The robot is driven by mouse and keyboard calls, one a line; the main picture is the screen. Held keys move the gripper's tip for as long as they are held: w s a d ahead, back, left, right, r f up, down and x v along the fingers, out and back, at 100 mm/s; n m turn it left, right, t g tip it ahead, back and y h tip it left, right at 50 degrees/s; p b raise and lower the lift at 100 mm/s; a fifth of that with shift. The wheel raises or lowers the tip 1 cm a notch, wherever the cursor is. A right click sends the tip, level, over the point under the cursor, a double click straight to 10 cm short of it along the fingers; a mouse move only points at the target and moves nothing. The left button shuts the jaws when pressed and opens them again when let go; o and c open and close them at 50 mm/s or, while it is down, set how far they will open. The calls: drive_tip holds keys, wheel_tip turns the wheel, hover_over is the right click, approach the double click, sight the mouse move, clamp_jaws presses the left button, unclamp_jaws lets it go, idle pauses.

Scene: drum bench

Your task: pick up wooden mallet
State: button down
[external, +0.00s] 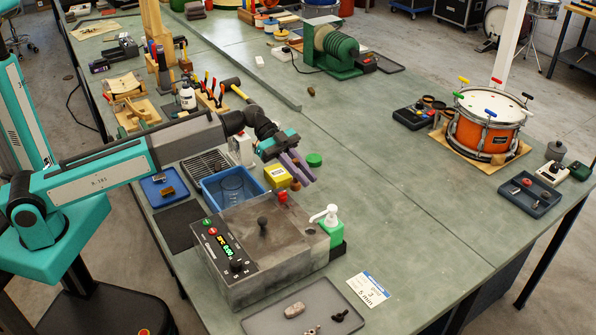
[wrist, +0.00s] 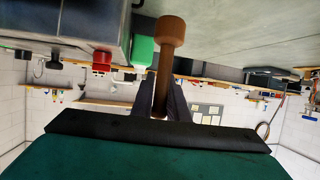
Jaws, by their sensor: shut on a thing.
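The wooden mallet (wrist: 171,32) shows in the wrist view, with a brown cylindrical head and a brown handle (wrist: 162,80) running down between my fingers. My gripper (wrist: 161,104) is shut on the handle, and the head sticks out beyond the fingertips. In the external view my gripper (external: 298,168) is above the bench, behind the grey ultrasonic-style tank. A small brown part of the mallet (external: 296,186) shows at its fingertips; the rest is hidden there by the gripper. I cannot tell how far the mallet is above the bench.
The grey control tank (external: 270,255) with a red button (external: 282,197) stands close in front, beside a green pump bottle (external: 333,228). A blue bin (external: 232,188) and yellow box (external: 277,176) are near my gripper. An orange drum (external: 484,132) stands at right.

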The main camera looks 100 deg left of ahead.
drive_tip(key=shift+r, duration=1)
